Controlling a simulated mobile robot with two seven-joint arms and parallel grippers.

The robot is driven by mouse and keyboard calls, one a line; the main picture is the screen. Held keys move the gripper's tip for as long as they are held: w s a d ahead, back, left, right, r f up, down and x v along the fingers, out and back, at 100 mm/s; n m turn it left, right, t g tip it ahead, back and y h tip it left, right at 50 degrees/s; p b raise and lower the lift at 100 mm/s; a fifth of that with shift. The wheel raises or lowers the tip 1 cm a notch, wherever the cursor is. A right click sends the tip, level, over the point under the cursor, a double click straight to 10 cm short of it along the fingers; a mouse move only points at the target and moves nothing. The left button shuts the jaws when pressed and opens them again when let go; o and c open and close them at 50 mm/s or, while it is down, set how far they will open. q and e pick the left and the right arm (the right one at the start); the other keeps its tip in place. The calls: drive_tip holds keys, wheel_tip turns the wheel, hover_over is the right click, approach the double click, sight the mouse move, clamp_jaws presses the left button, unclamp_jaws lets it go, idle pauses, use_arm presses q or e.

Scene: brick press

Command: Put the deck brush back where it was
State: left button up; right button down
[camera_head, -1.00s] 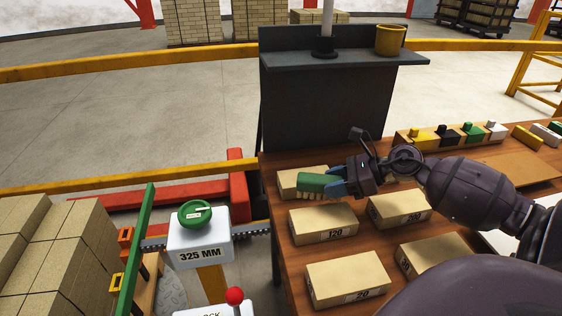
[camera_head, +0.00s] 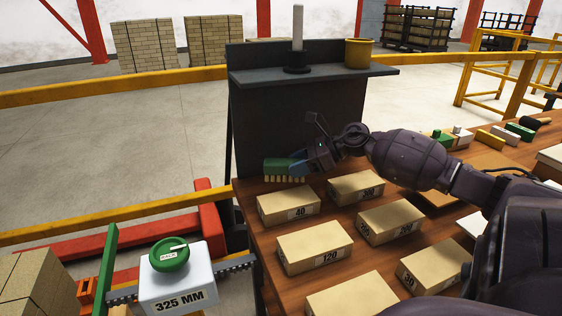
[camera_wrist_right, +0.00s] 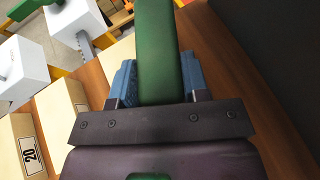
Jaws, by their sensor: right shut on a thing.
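The deck brush has a green block (camera_head: 279,165) with pale bristles pointing down. It is low at the far left of the wooden table (camera_head: 262,235), in front of the dark upright panel and beyond the brick marked 40. I cannot tell whether the bristles touch the table. My right gripper (camera_head: 298,167) is shut on the brush's right end with its blue fingers. In the right wrist view, the green block (camera_wrist_right: 160,50) runs between the blue fingertips (camera_wrist_right: 161,82). My left gripper is not in view.
Several labelled bricks stand on the table, including the brick marked 40 (camera_head: 289,207) and the one marked 120 (camera_head: 314,247). The dark panel (camera_head: 290,115) carries a shelf with a yellow cup (camera_head: 358,53).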

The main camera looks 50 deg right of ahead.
drive_tip(key=w+d+b, duration=0.1)
drive_tip(key=w, duration=0.1)
drive_tip(key=w+d+f+b, duration=0.1)
drive_tip(key=w, duration=0.1)
drive_tip(key=w+d+f, duration=0.1)
drive_tip(key=w, duration=0.2)
drive_tip(key=shift+d+b, duration=0.4)
wheel_tip(320, 180, down, 5)
drive_tip(key=shift+r+b, duration=0.1)
drive_tip(key=shift+b, duration=0.55)
drive_tip(key=shift+w+f, duration=0.15)
drive_tip(key=shift+f, duration=0.15)
drive_tip(key=shift+r, duration=0.2)
drive_tip(key=shift+d+f, duration=0.1)
drive_tip(key=c, duration=0.6)
unclamp_jaws()
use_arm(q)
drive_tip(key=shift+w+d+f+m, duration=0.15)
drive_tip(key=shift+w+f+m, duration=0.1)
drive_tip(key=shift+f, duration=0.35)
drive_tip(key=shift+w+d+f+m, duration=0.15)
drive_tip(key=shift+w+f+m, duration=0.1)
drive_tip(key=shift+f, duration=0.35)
